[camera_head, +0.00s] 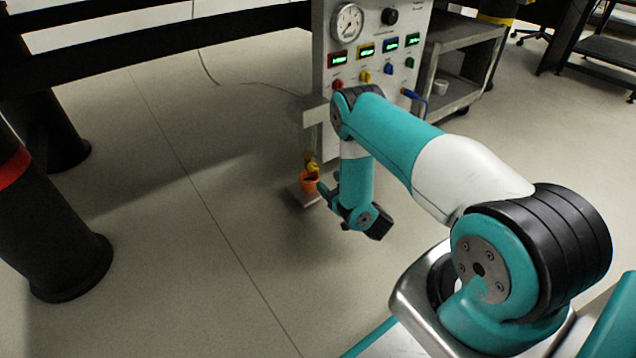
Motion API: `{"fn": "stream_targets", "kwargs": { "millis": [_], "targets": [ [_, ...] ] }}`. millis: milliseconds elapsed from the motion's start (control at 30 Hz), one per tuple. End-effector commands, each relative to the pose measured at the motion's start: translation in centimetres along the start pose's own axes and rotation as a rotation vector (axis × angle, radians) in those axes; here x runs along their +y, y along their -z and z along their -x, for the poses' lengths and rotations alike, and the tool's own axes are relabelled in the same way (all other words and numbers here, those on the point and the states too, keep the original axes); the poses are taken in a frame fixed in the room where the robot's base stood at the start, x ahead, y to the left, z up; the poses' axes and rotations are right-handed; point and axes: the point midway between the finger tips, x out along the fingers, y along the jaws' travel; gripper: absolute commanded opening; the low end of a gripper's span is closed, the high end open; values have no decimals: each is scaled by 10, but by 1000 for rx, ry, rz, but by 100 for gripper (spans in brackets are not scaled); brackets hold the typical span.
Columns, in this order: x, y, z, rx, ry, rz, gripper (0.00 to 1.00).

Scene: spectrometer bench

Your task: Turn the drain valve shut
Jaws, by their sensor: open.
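A small brass-yellow fitting (311,161), which looks like the drain valve, sits low below the left side of the panel. An orange cup or container (309,182) is directly under it. The angle of any valve handle is too small to tell. My gripper (326,190) is at the end of my teal arm, just right of the orange container and slightly below the fitting. It is open, and nothing shows between its fingers. Whether it touches the container cannot be told. My forearm hides part of the panel's lower area.
The white panel (325,60) carries a round gauge (347,23), green displays and coloured knobs. A grey cart (462,60) stands to its right. Thick black legs (50,220) stand at left. A small base plate (304,196) lies under the container. The floor (190,220) between is clear.

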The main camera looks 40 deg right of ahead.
Motion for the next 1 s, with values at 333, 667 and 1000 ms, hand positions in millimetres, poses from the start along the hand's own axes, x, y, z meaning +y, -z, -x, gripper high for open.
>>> {"fn": "stream_targets", "kwargs": {
  "millis": [333,667,1000],
  "targets": [
    [-3,-4,-36,5,3,3,54],
    [-2,0,-63,1,1,0,54],
    [-1,1,-64,0,0,0,38]
  ]
}}
